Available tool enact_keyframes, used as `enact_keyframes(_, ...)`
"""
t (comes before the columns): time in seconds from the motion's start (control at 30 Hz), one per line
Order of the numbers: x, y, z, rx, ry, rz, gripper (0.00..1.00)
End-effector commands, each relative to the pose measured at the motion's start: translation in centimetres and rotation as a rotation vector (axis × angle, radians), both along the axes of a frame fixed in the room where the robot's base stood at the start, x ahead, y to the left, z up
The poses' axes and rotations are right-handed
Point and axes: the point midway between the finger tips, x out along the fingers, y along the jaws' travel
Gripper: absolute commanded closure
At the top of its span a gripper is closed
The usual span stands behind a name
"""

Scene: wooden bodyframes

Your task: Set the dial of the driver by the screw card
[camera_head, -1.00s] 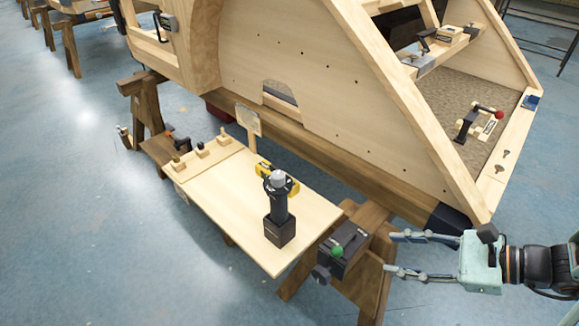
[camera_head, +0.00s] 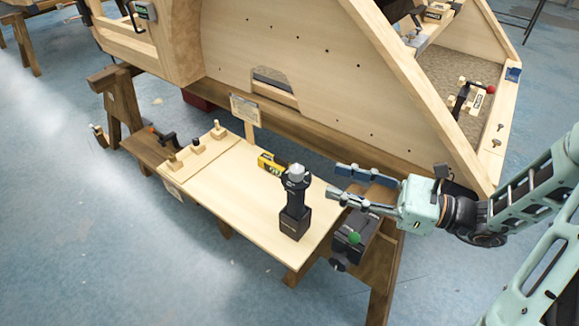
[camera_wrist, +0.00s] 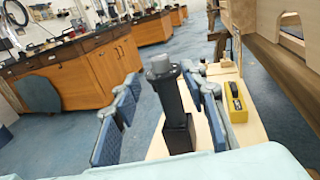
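A black driver (camera_head: 294,212) stands upright on its block-shaped base on a pale wooden board. It also shows in the wrist view (camera_wrist: 178,125). A grey round cap, seemingly the dial (camera_head: 296,173), sits on its top and also shows in the wrist view (camera_wrist: 161,66). A small card (camera_head: 246,108) stands on a post at the board's back edge; its print is too small to read. My gripper (camera_head: 335,181) is open and empty, just right of the driver at about its upper height. In the wrist view the driver appears between the two spread fingers (camera_wrist: 163,88), beyond them.
The board (camera_head: 215,190) also bears a yellow-and-black tool (camera_head: 271,163) behind the driver and wooden pegs (camera_head: 197,145) at its left end. A dark vise-like device with a green knob (camera_head: 354,238) sits below my gripper. The large wooden bodyframe (camera_head: 300,70) rises behind.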

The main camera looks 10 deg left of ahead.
Motion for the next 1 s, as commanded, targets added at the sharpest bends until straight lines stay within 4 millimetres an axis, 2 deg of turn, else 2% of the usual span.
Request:
enact_keyframes(0.4,0.8,7.4,-0.2,-0.001,-0.001,0.006,0.6)
enact_keyframes(0.53,1.0,9.0,-0.2,-0.003,-0.002,0.005,0.6)
enact_keyframes(0.7,1.2,10.1,-0.1,-0.002,-0.001,0.002,0.6)
enact_keyframes(1.0,1.3,10.2,0.0,-0.002,-0.001,0.002,0.62)
